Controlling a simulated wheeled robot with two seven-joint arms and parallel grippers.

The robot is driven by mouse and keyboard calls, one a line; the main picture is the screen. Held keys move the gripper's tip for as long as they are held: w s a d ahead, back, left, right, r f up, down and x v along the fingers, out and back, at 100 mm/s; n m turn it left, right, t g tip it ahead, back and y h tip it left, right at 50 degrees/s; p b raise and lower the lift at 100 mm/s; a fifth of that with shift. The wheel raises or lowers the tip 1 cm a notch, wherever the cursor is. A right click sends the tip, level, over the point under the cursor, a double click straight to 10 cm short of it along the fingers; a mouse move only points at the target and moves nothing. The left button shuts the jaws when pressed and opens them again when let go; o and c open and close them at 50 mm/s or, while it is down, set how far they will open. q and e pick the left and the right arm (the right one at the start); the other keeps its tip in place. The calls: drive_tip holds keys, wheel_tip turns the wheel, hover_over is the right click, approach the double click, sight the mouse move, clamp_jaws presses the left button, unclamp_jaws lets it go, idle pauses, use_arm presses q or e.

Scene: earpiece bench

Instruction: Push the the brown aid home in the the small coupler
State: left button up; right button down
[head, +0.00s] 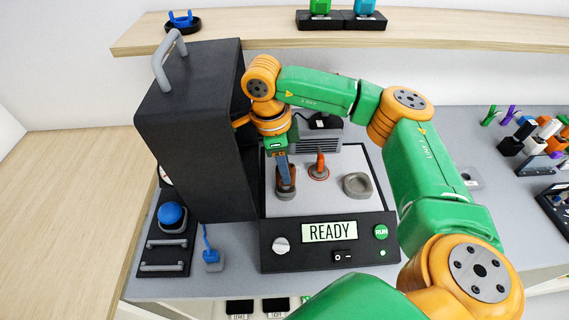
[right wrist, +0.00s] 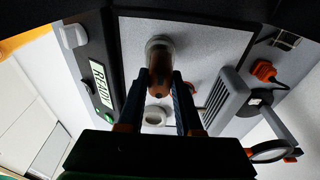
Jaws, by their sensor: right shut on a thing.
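My right gripper (head: 283,168) reaches down over the left side of the READY device's pale plate. It is shut on the brown aid (head: 286,184), which stands about upright between the blue-grey fingers. The small coupler (head: 286,194), a grey cup-like ring, is right under the aid. In the right wrist view the aid (right wrist: 160,66) sits between the fingertips, and its far end meets the coupler (right wrist: 158,42). The aid's lower end looks to be at or inside the ring's mouth; how deep, I cannot tell. My left gripper is not in view.
A wider grey ring (head: 357,185) and an orange-brown upright piece (head: 319,168) stand on the same plate. The device's front panel (head: 328,243) has a READY display. A tall black housing (head: 195,130) stands close left. A blue button (head: 172,215) is at front left.

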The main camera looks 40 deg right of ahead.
drive_tip(key=shift+s+f+b, duration=0.15)
drive_tip(key=shift+f+b, duration=0.2)
idle(1.6)
drive_tip(key=c, duration=0.5)
unclamp_jaws()
drive_tip(key=shift+a, duration=0.1)
